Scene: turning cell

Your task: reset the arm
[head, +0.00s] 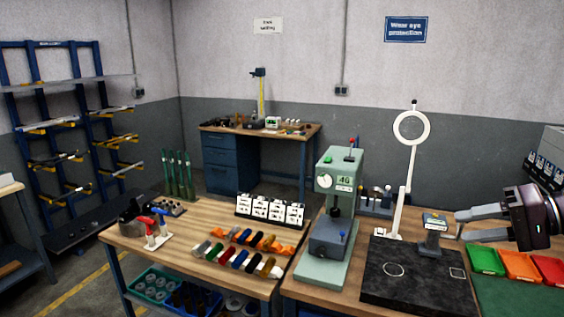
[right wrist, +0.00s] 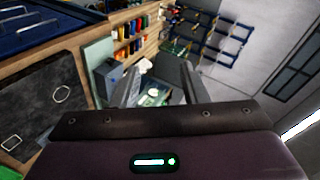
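My right gripper (head: 460,226) comes in from the right edge in the head view, its two grey fingers pointing left and spread apart with nothing between them. In the right wrist view the fingers (right wrist: 161,66) also stand apart and empty, with the green press (right wrist: 155,96) seen beyond the gap. My left gripper and left arm are not in view.
The right bench holds a green press (head: 325,250), a white ring lamp (head: 411,127) on a jointed stand, a dark plate (head: 410,285), and green (head: 486,260), orange and red bins under my right gripper. The left bench (head: 185,262) holds colored-handled tools and white cards.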

